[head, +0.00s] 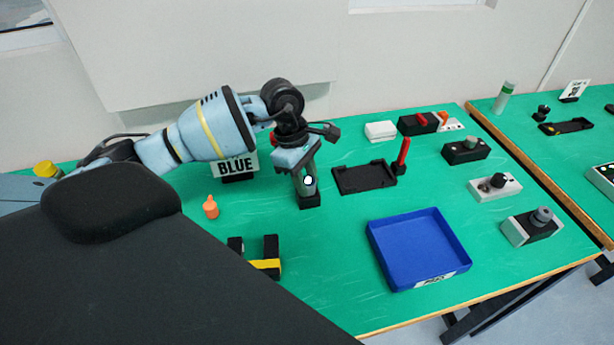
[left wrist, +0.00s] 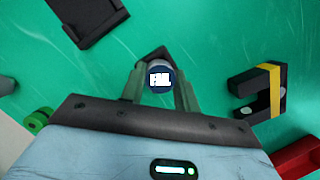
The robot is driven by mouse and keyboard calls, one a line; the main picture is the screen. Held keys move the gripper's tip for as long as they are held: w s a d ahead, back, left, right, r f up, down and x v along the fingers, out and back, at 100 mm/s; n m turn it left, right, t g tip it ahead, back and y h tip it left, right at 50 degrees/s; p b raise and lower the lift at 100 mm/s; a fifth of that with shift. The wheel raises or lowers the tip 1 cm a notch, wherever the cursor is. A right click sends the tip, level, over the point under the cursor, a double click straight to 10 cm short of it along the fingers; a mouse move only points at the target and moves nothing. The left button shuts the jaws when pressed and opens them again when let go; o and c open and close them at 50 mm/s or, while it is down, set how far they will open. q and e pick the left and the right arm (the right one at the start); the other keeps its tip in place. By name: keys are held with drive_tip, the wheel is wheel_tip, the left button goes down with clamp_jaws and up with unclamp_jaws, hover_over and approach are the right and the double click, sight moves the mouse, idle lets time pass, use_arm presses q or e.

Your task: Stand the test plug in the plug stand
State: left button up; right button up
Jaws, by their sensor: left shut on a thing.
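My left gripper (head: 307,182) points down, shut on the test plug. In the left wrist view the plug (left wrist: 160,76) is a dark round top with a white printed label, between the two fingers of the gripper (left wrist: 160,92). In the head view the fingers mostly hide the plug. A small black block (head: 310,201), seemingly the plug stand, is directly below the fingers; its corner (left wrist: 160,53) shows behind the plug in the left wrist view. I cannot tell how deep the plug sits in it. My right gripper is not in view.
A black tray (head: 365,178) with an upright red handle (head: 403,151) is to the right. A blue tray (head: 420,247) is nearer. A black, yellow-banded block (head: 266,264) and an orange piece (head: 210,207) are to the left. A BLUE sign (head: 237,166) stands behind.

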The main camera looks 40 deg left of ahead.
use_arm(q)
drive_tip(key=o, duration=1)
drive_tip(key=shift+o, duration=0.2)
drive_tip(key=v, duration=0.7)
drive_tip(key=shift+r, duration=0.4)
drive_tip(key=shift+s, duration=0.1)
